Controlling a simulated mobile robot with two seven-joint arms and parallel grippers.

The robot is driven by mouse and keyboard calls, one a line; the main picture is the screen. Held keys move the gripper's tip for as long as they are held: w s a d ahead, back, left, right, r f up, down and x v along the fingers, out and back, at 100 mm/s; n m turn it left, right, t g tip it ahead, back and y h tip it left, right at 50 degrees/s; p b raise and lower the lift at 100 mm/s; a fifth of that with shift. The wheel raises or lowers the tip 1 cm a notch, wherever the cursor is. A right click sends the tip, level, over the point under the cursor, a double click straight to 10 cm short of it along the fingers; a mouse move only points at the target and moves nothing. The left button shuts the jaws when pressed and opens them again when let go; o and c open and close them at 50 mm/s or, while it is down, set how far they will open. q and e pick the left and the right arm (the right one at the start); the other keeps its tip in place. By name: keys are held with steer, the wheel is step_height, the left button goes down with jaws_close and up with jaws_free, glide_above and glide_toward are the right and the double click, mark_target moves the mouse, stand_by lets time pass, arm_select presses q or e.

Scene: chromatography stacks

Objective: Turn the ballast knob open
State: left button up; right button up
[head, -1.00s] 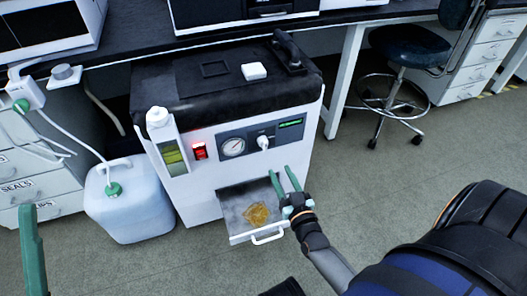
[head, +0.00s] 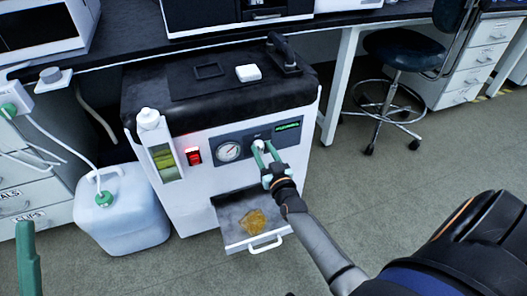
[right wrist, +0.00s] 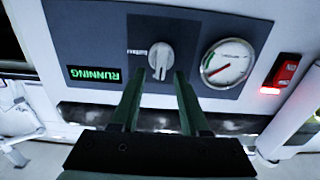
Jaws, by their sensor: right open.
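The ballast knob is a small white knob (head: 258,146) on the dark panel on the front of the pump unit. In the right wrist view the knob (right wrist: 160,56) is pale grey with a ridge across it, beside a small label. My right gripper (head: 264,150) is open, its green fingers pointing at the knob. In the right wrist view the fingertips (right wrist: 157,80) are on either side just below the knob; I cannot tell if they touch it. My left gripper (head: 27,258) shows only as a green finger at the lower left edge.
Beside the knob are a gauge (head: 228,151), a red lit switch (head: 193,156) and a green display reading RUNNING (right wrist: 95,74). An open drip tray (head: 229,222) with an amber puddle juts out below. A white jug (head: 122,215) stands left; a stool (head: 405,55) stands right.

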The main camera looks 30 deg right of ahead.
steer(key=c, duration=0.7)
steer(key=shift+f, duration=0.1)
jaws_close()
